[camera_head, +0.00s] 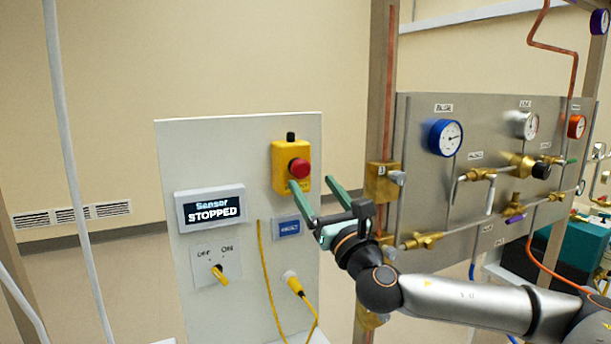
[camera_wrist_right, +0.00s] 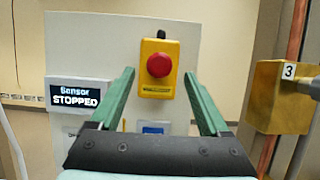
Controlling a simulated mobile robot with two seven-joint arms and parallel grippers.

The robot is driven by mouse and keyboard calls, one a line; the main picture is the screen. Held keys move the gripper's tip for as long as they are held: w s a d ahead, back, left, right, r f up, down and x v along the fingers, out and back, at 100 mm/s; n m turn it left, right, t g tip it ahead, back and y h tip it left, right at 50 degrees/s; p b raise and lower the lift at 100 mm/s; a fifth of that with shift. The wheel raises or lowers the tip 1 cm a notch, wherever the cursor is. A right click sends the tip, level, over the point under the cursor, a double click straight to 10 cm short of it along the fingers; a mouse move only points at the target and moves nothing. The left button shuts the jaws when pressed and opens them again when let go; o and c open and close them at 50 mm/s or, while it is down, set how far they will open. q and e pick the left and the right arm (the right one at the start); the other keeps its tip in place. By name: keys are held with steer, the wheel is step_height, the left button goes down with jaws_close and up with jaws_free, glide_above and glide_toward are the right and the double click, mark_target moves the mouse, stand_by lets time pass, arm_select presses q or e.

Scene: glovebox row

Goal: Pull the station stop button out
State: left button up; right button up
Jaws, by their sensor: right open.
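The station stop button is a red mushroom head (camera_head: 299,168) on a yellow box (camera_head: 280,156), mounted on a pale upright panel (camera_head: 190,145). In the right wrist view the red button (camera_wrist_right: 159,65) shows above centre, on its yellow box (camera_wrist_right: 157,87). My right gripper (camera_head: 312,185) is open, with green fingers pointing at the panel. In the right wrist view its fingertips (camera_wrist_right: 158,72) stand wide on either side of the yellow box, and nothing is between them. In the head view the fingers appear just below and beside the button. My left gripper is not in view.
A display (camera_head: 210,208) reads "Sensor STOPPED". Below it is a yellow OFF/ON switch (camera_head: 220,275); a yellow plug and cable (camera_head: 293,283) hang nearby. Right of the panel stand a post with brass blocks (camera_head: 381,182) and a metal gauge board with valves (camera_head: 480,130).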

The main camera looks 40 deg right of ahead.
mark_target(303, 170)
steer(key=shift+x, duration=2.35)
jaws_close()
